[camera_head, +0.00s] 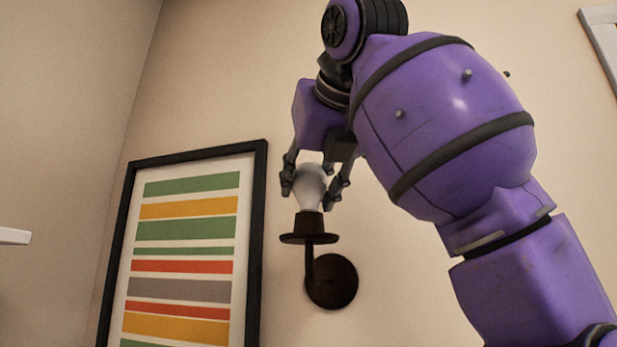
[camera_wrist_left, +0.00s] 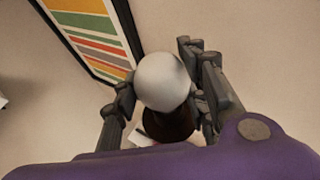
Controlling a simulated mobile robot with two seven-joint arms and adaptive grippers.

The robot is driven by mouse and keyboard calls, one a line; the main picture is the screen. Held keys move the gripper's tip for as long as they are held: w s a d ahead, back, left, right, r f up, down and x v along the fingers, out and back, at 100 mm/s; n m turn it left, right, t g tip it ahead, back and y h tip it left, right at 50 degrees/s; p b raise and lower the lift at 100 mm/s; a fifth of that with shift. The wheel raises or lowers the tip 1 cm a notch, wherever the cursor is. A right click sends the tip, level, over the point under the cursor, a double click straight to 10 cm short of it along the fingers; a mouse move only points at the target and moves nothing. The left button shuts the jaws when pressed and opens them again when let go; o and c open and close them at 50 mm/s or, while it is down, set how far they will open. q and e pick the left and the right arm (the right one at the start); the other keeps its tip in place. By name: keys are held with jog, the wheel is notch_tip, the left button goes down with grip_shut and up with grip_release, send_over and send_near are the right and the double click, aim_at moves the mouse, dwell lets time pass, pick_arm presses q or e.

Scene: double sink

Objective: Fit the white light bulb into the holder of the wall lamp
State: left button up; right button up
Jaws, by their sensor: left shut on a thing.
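The white light bulb (camera_head: 309,182) is upright, its globe between the fingers of my left gripper (camera_head: 311,193). The gripper reaches down from above and is shut on the bulb. The dark wall lamp (camera_head: 331,281) has an arm that rises to a holder (camera_head: 309,238) with a flared rim. The bulb's base lines up with the holder's top and appears to meet it; I cannot tell how deep it sits. In the left wrist view the bulb (camera_wrist_left: 162,80) hides most of the holder (camera_wrist_left: 172,126), between the fingers of my left gripper (camera_wrist_left: 162,94). My right gripper is not in view.
A black-framed picture with coloured stripes (camera_head: 184,239) hangs on the wall just left of the lamp. A pale frame edge (camera_head: 603,42) shows at the upper right. A white edge (camera_head: 14,236) juts in at the far left.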

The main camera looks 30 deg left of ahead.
pick_arm(q)
jog(key=o, duration=0.9)
jog(key=shift+o, duration=0.2)
jog(key=v, duration=1.2)
